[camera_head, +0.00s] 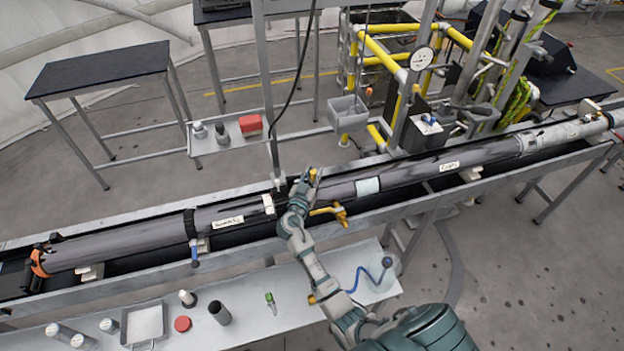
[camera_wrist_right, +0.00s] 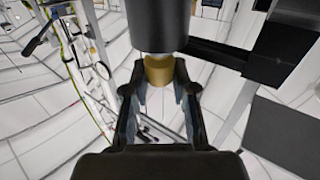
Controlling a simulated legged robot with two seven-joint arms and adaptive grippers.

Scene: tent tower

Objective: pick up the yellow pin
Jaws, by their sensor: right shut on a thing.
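My right gripper (camera_head: 306,178) is at the long dark tube (camera_head: 400,175), near its middle joint. In the wrist view its two fingers (camera_wrist_right: 158,80) are closed around a yellow-brown cylindrical piece, the yellow pin (camera_wrist_right: 158,70). A wide dark cylinder (camera_wrist_right: 158,24) sits directly beyond the pin in that view. In the head view only a small yellow bit of the pin (camera_head: 313,173) shows at the fingertips, and the rest is hidden. I cannot tell whether the pin is still seated in something. My left gripper is not in view.
A yellow handle (camera_head: 329,212) is on the rail just right of my right wrist. A light bench (camera_head: 250,300) in front holds a red round piece (camera_head: 182,323), a dark cup (camera_head: 220,313), a green tool (camera_head: 270,302) and a blue hooked tool (camera_head: 370,274).

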